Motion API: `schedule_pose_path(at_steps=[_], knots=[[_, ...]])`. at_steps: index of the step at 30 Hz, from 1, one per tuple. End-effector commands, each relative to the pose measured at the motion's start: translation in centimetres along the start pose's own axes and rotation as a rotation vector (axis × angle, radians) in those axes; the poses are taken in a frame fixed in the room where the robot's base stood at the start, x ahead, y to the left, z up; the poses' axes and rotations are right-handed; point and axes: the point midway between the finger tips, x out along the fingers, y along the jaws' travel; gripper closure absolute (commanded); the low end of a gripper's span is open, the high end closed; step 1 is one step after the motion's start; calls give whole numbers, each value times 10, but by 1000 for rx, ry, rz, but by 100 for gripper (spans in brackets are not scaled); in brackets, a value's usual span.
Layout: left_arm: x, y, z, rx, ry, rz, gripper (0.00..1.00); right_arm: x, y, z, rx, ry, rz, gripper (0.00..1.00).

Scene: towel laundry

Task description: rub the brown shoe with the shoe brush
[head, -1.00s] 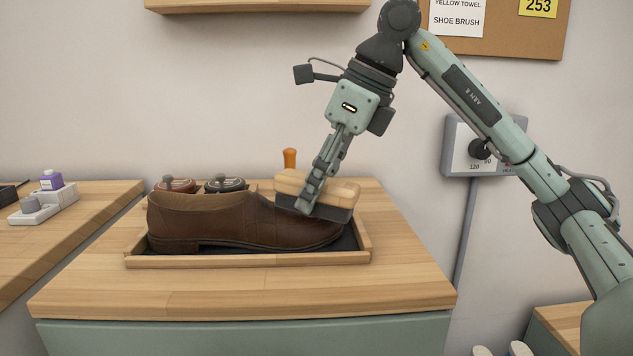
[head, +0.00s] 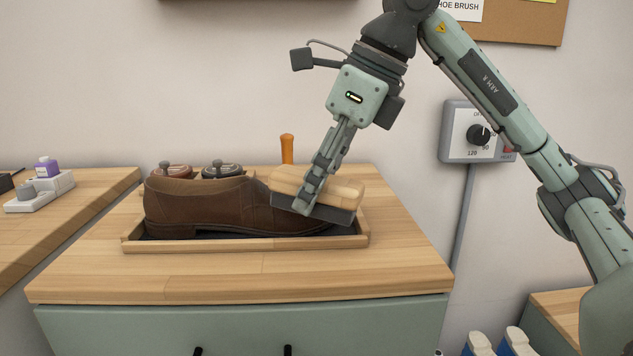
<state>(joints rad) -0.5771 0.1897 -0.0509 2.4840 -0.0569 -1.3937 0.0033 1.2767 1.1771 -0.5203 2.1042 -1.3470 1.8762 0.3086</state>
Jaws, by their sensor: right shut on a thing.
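The brown shoe (head: 205,208) lies in a shallow wooden tray (head: 250,244) with a dark lining, its toe to the right. The shoe brush (head: 335,190) has a light wooden back and dark bristles. My right gripper (head: 308,200) is shut on the brush from above. The brush is tilted slightly down to the right, its bristles over the front of the shoe and seeming to touch it; the brush hides much of the toe. My left gripper is not in view.
Two round tins (head: 223,169) and an orange handle (head: 287,148) stand behind the shoe. The wooden counter (head: 240,285) is clear in front of the tray. A dial box (head: 470,133) is on the wall at right. A purple-capped bottle (head: 47,167) stands on the left counter.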

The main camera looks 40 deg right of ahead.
Motion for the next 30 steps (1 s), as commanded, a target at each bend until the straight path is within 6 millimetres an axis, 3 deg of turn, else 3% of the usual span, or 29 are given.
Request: schedule_pose_path(at_steps=[21, 30], knots=[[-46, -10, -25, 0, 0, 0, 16, -58, -1, 19, 0, 0, -1, 96], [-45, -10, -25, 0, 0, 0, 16, -57, -1, 19, 0, -1, 0, 96]])
